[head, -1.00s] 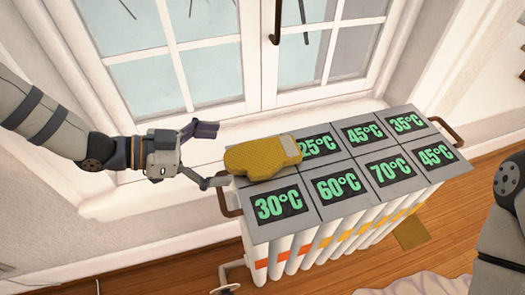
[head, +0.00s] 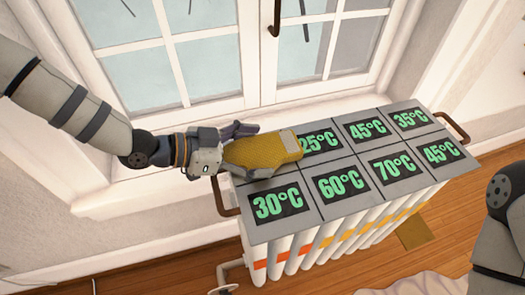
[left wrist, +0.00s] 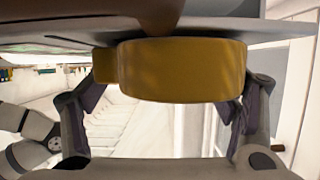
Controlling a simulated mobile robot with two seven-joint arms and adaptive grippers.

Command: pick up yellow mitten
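The yellow mitten (head: 264,153) lies on the left end of the grey panelled top of the radiator (head: 330,187), its grey cuff pointing right. My left gripper (head: 232,153) is at the mitten's left end, with one finger on the far side and one on the near side. In the left wrist view the mitten (left wrist: 182,70) sits between the two spread fingers (left wrist: 165,105), with gaps visible beside it. The near finger's tip is partly hidden in the head view. My right arm shows at the right edge of the head view, but its gripper is out of sight.
The radiator top carries several green temperature displays and has a brown handle (head: 452,127) at the right end. A white window frame (head: 262,60) and sill stand close behind. Wooden floor (head: 400,255) lies in front.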

